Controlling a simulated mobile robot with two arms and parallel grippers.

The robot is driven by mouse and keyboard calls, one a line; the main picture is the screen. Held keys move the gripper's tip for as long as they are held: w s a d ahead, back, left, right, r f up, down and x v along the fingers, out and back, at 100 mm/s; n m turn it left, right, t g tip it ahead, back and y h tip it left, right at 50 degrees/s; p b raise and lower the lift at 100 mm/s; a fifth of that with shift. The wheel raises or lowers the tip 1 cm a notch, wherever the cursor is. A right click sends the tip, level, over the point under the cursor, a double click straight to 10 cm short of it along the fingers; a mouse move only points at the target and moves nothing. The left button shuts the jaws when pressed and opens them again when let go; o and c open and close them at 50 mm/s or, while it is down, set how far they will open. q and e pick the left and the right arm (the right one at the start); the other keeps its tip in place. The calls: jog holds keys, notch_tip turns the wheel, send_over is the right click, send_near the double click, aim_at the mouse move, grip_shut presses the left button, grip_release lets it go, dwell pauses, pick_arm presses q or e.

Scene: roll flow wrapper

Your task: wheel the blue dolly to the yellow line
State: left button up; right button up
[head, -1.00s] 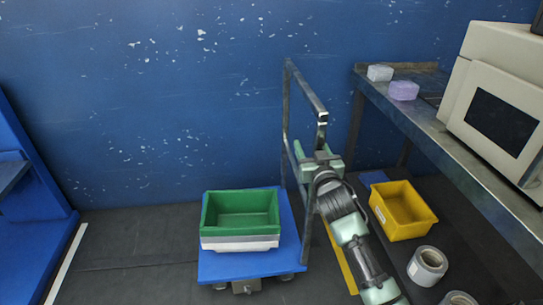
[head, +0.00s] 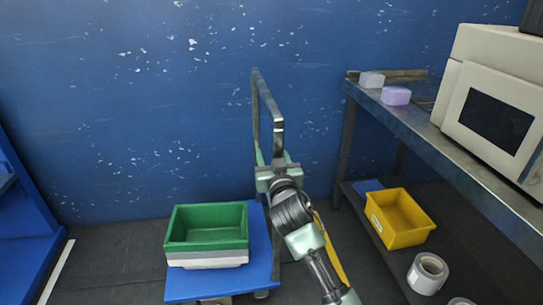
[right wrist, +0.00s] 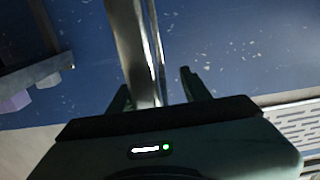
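The blue dolly (head: 262,262) stands on the dark floor in the lower middle of the head view, with an upright metal handle (head: 278,137) on its right side. My right gripper (head: 276,160) is at this handle. In the right wrist view, a metal bar (right wrist: 140,50) of the handle runs between the spread fingers of the right gripper (right wrist: 158,92), close to the left finger and with a gap to the right finger. A yellow line (head: 333,258) shows on the floor right of the dolly, partly hidden behind my right arm. My left gripper is out of view.
A green bin (head: 207,242) on a pale one rides on the dolly. A metal table (head: 420,125) with a machine (head: 490,105) stands at the right, a yellow bin (head: 400,240) and tape rolls (head: 428,275) below. Floor left of the dolly is clear up to a white line (head: 60,270).

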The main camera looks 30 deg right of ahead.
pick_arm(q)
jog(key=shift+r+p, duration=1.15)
pick_arm(e)
jog(key=v, duration=0.9)
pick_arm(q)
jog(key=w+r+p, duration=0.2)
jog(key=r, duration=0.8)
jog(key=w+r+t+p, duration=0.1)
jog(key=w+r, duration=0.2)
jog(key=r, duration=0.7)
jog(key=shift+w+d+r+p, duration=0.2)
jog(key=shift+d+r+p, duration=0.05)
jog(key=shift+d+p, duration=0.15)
pick_arm(e)
jog(key=w+d+f, duration=0.3)
jog(key=w, duration=0.5)
jog(key=shift+w+d+f, duration=0.2)
jog(key=shift+d+f, duration=0.05)
jog(key=shift+d, duration=0.05)
grip_shut()
